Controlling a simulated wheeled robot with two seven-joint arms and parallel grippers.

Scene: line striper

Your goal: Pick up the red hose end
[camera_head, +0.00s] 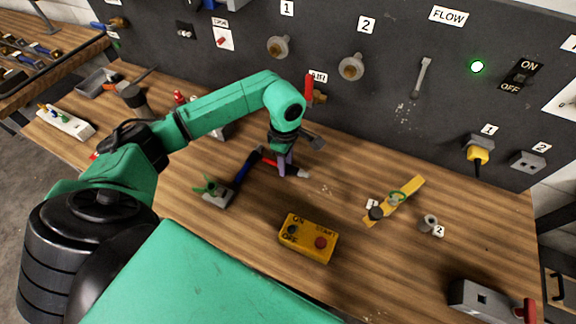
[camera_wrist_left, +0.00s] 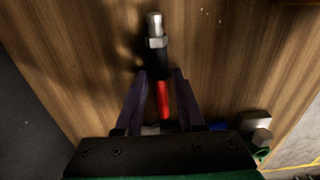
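The red hose end (camera_head: 269,160) lies on the wooden bench, with a silver metal tip (camera_head: 302,173) pointing right. In the left wrist view the red section (camera_wrist_left: 163,100) shows between the fingers, with a black collar (camera_wrist_left: 157,58) and a metal fitting (camera_wrist_left: 155,28) beyond the fingertips. My left gripper (camera_head: 284,168) points down over the hose end; it also shows in the left wrist view (camera_wrist_left: 162,74). Its fingers are apart, with gaps on both sides of the hose. Whether the fingertips reach down beside it is hard to tell. My right gripper is not in view.
A yellow bar (camera_head: 405,198) lies right. The dark panel (camera_head: 340,105) rises behind.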

